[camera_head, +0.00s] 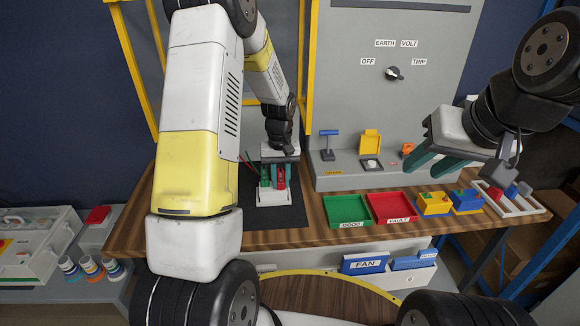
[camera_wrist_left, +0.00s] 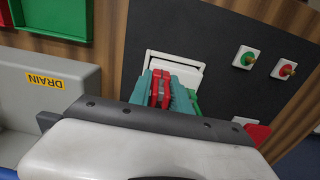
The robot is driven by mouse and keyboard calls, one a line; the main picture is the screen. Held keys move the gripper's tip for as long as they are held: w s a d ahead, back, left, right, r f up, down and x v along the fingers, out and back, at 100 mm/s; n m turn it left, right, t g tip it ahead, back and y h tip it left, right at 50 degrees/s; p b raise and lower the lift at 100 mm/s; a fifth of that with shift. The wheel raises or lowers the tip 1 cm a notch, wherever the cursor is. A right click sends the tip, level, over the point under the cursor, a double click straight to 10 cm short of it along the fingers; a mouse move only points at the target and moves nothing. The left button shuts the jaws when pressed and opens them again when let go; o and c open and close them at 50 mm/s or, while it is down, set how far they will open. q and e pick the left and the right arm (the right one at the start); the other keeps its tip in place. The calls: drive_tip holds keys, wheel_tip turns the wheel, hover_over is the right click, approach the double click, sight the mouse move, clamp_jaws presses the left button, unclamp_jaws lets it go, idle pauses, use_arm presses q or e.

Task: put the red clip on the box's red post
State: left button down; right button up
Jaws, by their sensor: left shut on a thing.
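My left gripper (camera_head: 277,174) is over the white box (camera_head: 273,198) on the dark mat (camera_head: 296,218). In the left wrist view, the teal fingers of the left gripper (camera_wrist_left: 166,78) are shut on the red clip (camera_wrist_left: 160,90). The clip is close to the white box (camera_wrist_left: 185,62); whether it touches a post there is hidden. A green part (camera_wrist_left: 194,102) shows just beside the fingers. A red post (camera_wrist_left: 286,70) and a green post (camera_wrist_left: 246,58) stand on small white plates on the mat, apart from the gripper. My right gripper (camera_head: 428,168) is open and empty over the bench's right part.
A green tray (camera_head: 348,222) and a red tray (camera_head: 392,221) stand right of the mat. The grey panel (camera_head: 400,60) rises behind. A red piece (camera_wrist_left: 257,132) is partly hidden behind my gripper.

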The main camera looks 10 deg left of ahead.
use_arm(q)
drive_tip(key=c, duration=1.1)
unclamp_jaws()
drive_tip(key=shift+r, duration=3.95)
